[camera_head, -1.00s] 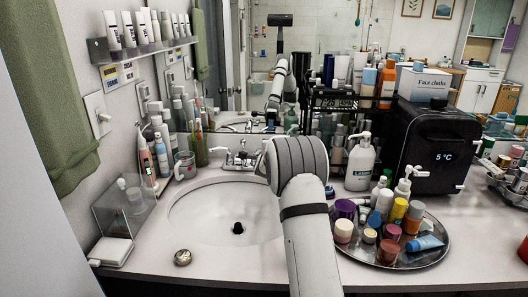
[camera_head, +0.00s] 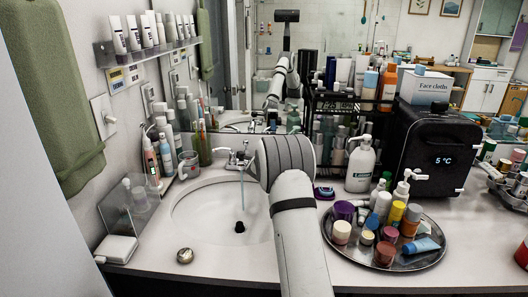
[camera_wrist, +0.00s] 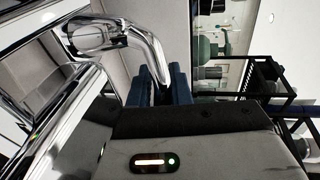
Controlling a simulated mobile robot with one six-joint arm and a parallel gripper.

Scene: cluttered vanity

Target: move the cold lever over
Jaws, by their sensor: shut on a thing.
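In the wrist view a chrome lever (camera_wrist: 148,45) curves down from its round hub, and its end lies between the dark blue fingers of my gripper (camera_wrist: 160,86). My gripper is shut on this lever. In the head view the chrome faucet (camera_head: 233,158) stands at the back of the white sink basin (camera_head: 200,215). A thin stream of water (camera_head: 242,192) falls from the faucet toward the drain. My wrist and forearm cover the faucet's right side there, so the lever and the fingertips are hidden. No hot or cold marking can be read.
A round tray (camera_head: 420,262) crowded with jars stands right of my arm. A lotion bottle (camera_head: 360,168) and a black cooler box (camera_head: 435,150) stand behind it. A cup (camera_head: 188,166) and tubes are left of the faucet. The front left counter is mostly clear.

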